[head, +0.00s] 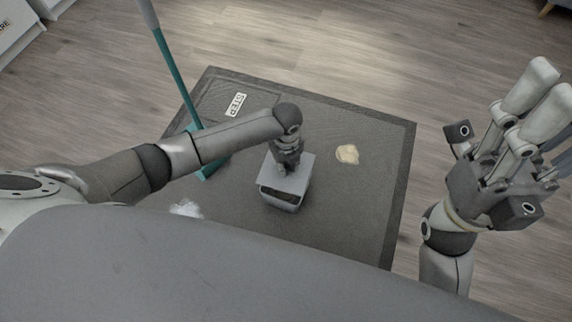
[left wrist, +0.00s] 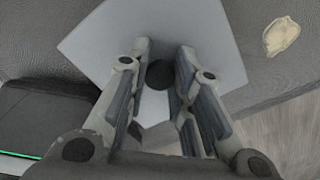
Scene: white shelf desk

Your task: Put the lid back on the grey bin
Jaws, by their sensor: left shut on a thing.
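The grey bin (head: 281,201) stands on the dark mat, with a dark opening showing along its front under the lid. The flat, light grey square lid (head: 302,167) is over the bin; whether it rests on the rim I cannot tell. My left gripper (head: 287,168) is above the lid, shut on its dark round knob (left wrist: 160,74). In the left wrist view the lid (left wrist: 215,50) fills the upper middle, with my left gripper's fingers (left wrist: 160,85) on either side of the knob. My right gripper (head: 535,90) is raised at the right, apart from the bin; its jaw state is unclear.
The dark mat (head: 360,205) lies on a wooden floor. A crumpled beige piece (head: 347,154) lies right of the bin, and a whitish crumpled piece (head: 186,209) lies to its left. A teal-handled broom (head: 178,80) stands behind my left arm.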

